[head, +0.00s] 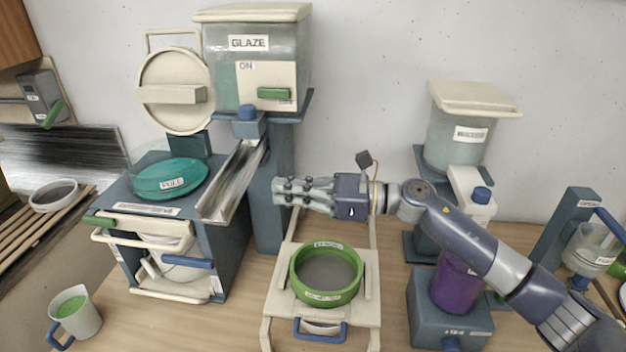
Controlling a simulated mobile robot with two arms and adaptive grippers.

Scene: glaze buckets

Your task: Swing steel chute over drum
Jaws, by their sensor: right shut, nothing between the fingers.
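The steel chute (232,182) is a shiny open trough below the outlet of the glaze tank (258,80). It slopes down to the left, and its lower end lies at the right edge of the blue-grey cabinet (225,235). A round teal part (170,180) labelled PULL is on the cabinet's top, left of the chute; I cannot tell for sure whether it is the drum. My right gripper (277,191) is shut and empty. It points left, in front of the tank's blue column, with its fingertips right of the chute and apparently apart from it. My left gripper is out of view.
A green-rimmed sieve (326,298) on a cream stand is below my right gripper. A purple container (456,282) and a lidded tank (458,140) stand at the right. A green-filled mug (88,318) is at the front left.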

